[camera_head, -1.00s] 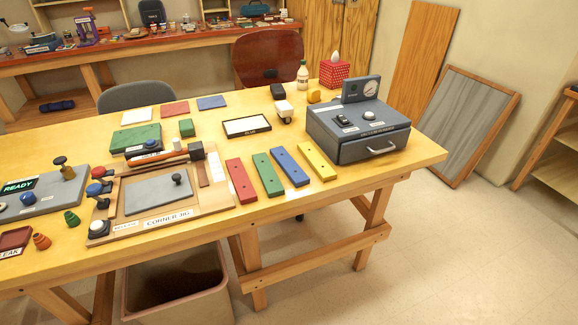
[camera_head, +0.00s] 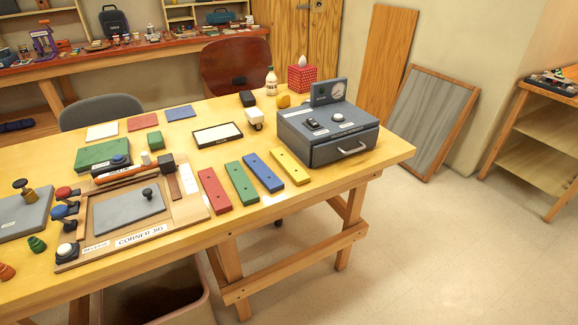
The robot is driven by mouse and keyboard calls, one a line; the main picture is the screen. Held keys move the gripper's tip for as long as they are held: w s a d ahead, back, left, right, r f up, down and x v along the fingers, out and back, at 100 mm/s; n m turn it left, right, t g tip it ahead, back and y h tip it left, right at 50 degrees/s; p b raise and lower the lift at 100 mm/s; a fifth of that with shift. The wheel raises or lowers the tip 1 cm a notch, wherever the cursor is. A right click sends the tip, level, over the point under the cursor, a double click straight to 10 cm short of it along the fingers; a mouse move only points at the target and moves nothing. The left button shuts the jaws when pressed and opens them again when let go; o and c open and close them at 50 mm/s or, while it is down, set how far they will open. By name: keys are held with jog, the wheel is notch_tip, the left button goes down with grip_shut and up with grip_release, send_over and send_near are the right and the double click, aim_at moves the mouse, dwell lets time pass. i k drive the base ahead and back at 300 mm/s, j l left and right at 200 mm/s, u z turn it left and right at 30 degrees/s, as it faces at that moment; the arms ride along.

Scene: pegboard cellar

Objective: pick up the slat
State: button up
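Several coloured slats lie side by side, apart from one another, flat on the wooden workbench (camera_head: 325,193). They are a red slat (camera_head: 214,190), a green slat (camera_head: 241,184), a blue slat (camera_head: 263,173) and a yellow slat (camera_head: 291,167). The task does not say which colour is meant. The slats lie between the corner jig (camera_head: 190,214) on their left and the grey drawer box (camera_head: 330,135) behind them on the right. My gripper is not in view.
A framed label tray (camera_head: 217,134) and small white item (camera_head: 255,118) lie behind the slats. A bin (camera_head: 165,300) stands under the bench. A framed panel (camera_head: 427,120) leans on the wall at right. Floor in front of the bench is clear.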

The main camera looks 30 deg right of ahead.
aim_at(291, 167)
jog(key=i+l, duration=0.85)
